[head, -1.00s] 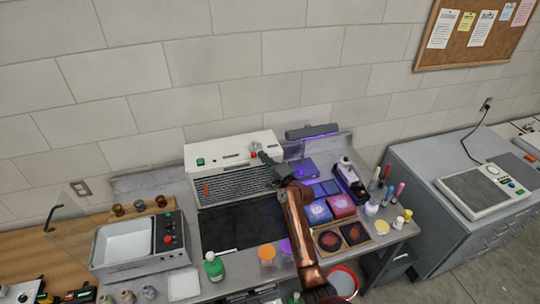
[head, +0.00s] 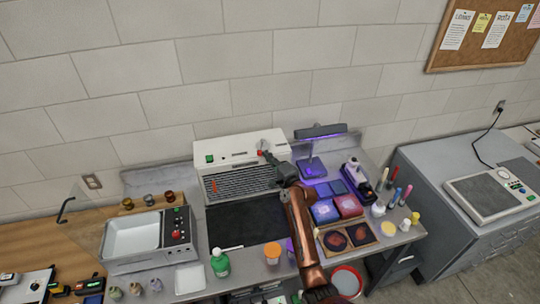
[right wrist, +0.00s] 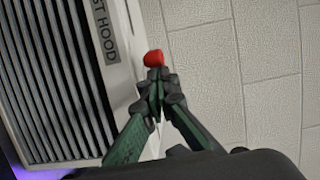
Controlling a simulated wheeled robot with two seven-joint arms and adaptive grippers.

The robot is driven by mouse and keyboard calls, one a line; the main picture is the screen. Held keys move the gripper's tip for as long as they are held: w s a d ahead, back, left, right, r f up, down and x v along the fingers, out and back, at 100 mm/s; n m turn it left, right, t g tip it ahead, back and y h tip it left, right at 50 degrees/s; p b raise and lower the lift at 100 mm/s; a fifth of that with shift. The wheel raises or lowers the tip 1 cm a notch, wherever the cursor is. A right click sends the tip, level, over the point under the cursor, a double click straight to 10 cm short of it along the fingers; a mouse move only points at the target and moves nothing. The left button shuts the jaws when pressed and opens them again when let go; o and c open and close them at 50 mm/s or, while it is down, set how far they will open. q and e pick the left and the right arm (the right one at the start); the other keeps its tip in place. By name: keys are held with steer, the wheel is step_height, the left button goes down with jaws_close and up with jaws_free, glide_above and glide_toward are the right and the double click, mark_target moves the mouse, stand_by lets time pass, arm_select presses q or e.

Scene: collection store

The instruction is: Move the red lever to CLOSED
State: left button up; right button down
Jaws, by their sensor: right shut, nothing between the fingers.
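The red lever's knob (head: 260,153) shows at the top right of the white hood unit (head: 236,150). In the right wrist view the red knob (right wrist: 153,58) sits just beyond my fingertips, by the edge of the hood (right wrist: 118,75), whose lettering partly reads "HOOD". My right gripper (right wrist: 155,78) is shut with nothing between its fingers. In the head view my right gripper (head: 265,152) is at the knob, very close or touching; I cannot tell which. The lever's shaft and any position marks are hidden or too small to read. My left gripper is out of view.
A dark mat (head: 245,223) lies before the hood's grille. A lamp (head: 320,132) with violet light stands to the right. A metal basin unit (head: 140,240) stands left. Bottles, a green one (head: 220,263) among them, and colored boxes (head: 347,205) crowd the bench.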

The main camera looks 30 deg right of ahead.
steer(key=shift+w+a+r+p, duration=0.1)
steer(key=shift+w+a+p, duration=0.1)
steer(key=shift+a+p, duration=0.3)
steer(key=shift+w+a+r+p, duration=0.1)
steer(key=shift+w+a+p, duration=0.15)
steer(key=shift+a, duration=0.45)
steer(key=shift+w+a+f+p, duration=0.15)
steer(key=shift+w+a+p, duration=0.25)
steer(key=shift+a, duration=0.4)
steer(key=shift+w, duration=0.1)
